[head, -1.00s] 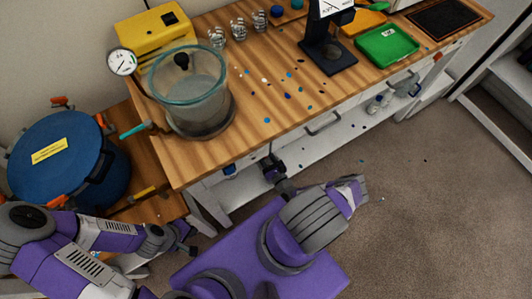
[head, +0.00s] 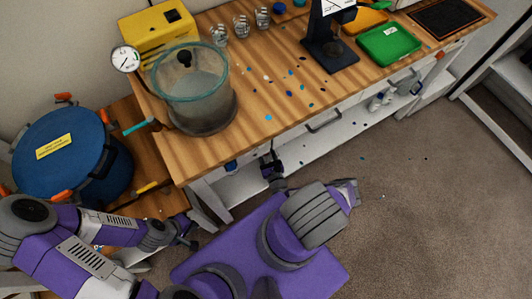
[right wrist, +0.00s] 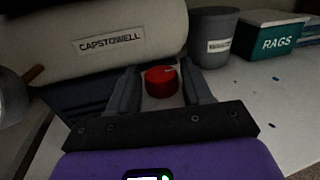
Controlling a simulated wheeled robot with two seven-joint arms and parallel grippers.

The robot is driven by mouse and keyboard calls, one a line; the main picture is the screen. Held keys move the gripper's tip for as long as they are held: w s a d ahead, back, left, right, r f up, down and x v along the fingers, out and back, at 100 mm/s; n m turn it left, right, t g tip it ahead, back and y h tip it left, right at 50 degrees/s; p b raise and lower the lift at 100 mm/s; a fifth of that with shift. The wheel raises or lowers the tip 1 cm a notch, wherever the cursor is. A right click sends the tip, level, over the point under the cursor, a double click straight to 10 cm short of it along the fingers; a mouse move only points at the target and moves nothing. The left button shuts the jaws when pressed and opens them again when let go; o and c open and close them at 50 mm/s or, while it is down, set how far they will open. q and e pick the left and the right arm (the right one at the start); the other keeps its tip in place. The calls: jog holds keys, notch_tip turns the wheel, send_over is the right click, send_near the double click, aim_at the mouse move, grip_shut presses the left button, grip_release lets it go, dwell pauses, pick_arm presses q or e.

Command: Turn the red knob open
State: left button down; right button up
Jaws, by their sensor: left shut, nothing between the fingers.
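The red knob (right wrist: 161,82) shows in the right wrist view, with a small pale mark on top. My right gripper (right wrist: 160,68) is open, one dark finger on each side of the knob; gaps show, so it is not clamped. The knob is not visible in the head view. There my right arm reaches under the wooden table's front edge toward the lower shelf. My left gripper (head: 188,240) is shut and empty, beside the table's near left corner.
In the head view a glass chamber (head: 190,90) stands on the table and a blue pot (head: 65,155) at left.

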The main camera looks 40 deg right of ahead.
jog(key=p+v, duration=0.1)
jog(key=v, duration=0.6)
jog(key=shift+s, duration=0.3)
dwell(0.5)
